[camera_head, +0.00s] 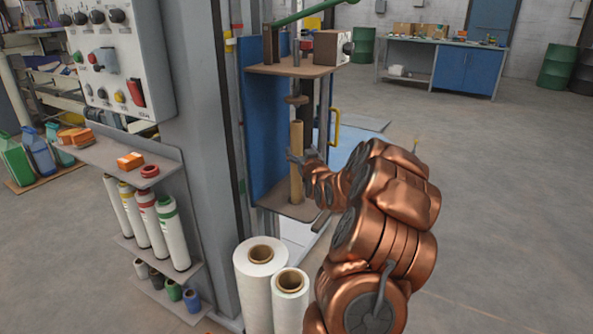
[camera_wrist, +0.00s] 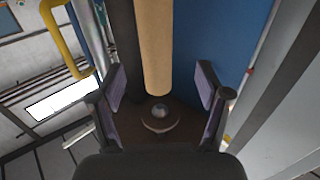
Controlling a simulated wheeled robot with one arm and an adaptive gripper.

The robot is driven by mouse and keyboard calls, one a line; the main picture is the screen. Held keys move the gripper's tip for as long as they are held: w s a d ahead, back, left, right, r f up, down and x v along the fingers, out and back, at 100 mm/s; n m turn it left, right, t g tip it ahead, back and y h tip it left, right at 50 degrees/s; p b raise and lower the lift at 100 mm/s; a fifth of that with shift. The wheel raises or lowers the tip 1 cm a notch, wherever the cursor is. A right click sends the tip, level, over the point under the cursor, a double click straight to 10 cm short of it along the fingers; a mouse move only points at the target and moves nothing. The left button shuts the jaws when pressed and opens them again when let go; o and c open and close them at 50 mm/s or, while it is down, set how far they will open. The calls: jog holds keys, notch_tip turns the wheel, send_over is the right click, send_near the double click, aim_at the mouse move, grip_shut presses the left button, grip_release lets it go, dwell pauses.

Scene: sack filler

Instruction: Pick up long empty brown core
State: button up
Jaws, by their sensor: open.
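The long brown core (camera_head: 297,160) stands upright in the blue-backed frame, between a lower plate (camera_head: 290,208) and an upper shelf. In the wrist view the core (camera_wrist: 154,50) runs down from the top edge, and its end is close to a round spindle seat (camera_wrist: 158,118) on the plate. My gripper (camera_head: 301,156) is at the core's height in the head view, reaching in from the right. In the wrist view my gripper (camera_wrist: 160,100) is open, with one finger on each side of the core's line. I see no finger touching the core.
A blue panel (camera_head: 268,140) stands behind the core, and a yellow handle (camera_head: 335,127) is at its right. Two large white rolls (camera_head: 262,285) stand below. A control box (camera_head: 108,55) and shelves with wrapped rolls (camera_head: 172,232) are at the left. The floor at the right is clear.

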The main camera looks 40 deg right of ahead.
aim_at(298, 146)
jog(key=shift+w+d, duration=0.35)
jog(key=shift+d, duration=0.05)
jog(key=shift+f+x, duration=0.15)
jog(key=shift+x, duration=1.55)
jog(key=shift+f+x, duration=0.15)
jog(key=shift+x, duration=1.55)
jog(key=shift+d, duration=0.1)
grip_shut()
